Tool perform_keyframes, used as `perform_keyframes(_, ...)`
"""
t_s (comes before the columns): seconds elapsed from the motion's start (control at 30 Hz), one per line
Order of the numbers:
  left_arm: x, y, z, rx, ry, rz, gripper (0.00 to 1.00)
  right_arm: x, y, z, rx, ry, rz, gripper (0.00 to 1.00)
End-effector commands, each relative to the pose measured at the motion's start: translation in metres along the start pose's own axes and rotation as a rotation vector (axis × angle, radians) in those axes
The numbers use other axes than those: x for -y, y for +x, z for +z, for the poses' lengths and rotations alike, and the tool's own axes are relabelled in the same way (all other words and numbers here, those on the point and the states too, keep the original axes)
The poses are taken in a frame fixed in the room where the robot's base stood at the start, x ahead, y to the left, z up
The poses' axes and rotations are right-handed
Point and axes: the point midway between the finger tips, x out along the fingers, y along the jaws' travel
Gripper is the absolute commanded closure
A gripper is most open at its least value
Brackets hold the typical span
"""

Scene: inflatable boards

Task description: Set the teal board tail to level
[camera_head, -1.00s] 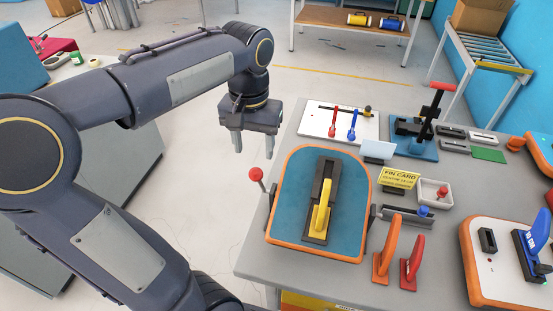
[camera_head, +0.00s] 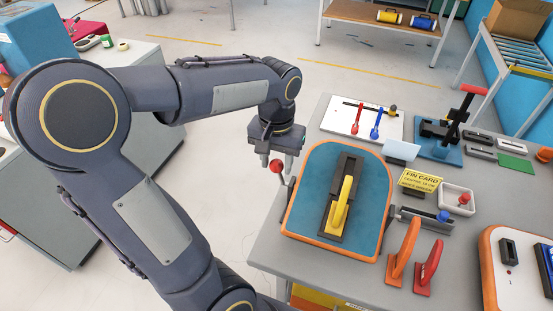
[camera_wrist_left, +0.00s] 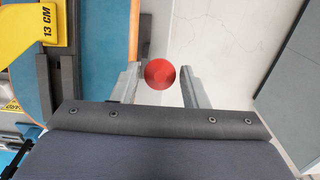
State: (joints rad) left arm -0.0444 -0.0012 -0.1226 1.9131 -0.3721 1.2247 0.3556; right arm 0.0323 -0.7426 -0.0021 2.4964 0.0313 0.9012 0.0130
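The teal board (camera_head: 311,204) with an orange rim lies on the grey table and carries a black fin box holding a yellow fin (camera_head: 342,205). A lever with a red ball knob (camera_head: 276,166) stands at the board's left edge, leaning slightly left. My left gripper (camera_head: 278,166) points down at this knob from above. In the left wrist view, the red knob (camera_wrist_left: 160,74) sits between the two open fingers (camera_wrist_left: 163,76), with narrow gaps beside it. The lever's shaft is hidden under the knob there. My right gripper is not in view.
An orange fin (camera_head: 403,250) and a red fin (camera_head: 428,268) stand right of the board. A yellow fin card (camera_head: 420,180), a white panel with red and blue levers (camera_head: 362,120), and a white board (camera_head: 515,275) share the table.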

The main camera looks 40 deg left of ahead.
Motion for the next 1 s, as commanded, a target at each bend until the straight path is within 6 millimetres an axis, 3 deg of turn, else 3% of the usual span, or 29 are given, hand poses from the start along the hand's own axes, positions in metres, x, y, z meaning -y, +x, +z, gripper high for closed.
perform_keyframes(0.03,0.0,0.0,0.0,0.0,0.0,0.0,0.67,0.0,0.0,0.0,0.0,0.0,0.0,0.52)
perform_keyframes(0.3,0.0,0.0,0.0,0.0,0.0,0.0,1.0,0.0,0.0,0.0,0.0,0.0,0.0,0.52)
perform_keyframes(0.47,0.0,-0.002,-0.003,0.0,-0.001,0.0,1.0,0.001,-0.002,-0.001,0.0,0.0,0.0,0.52)
perform_keyframes(0.8,0.0,-0.011,-0.06,-0.007,-0.002,-0.001,1.0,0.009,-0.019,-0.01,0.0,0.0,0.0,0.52)
perform_keyframes(1.0,0.001,-0.01,-0.065,-0.011,-0.001,-0.001,1.0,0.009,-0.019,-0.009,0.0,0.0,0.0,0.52)
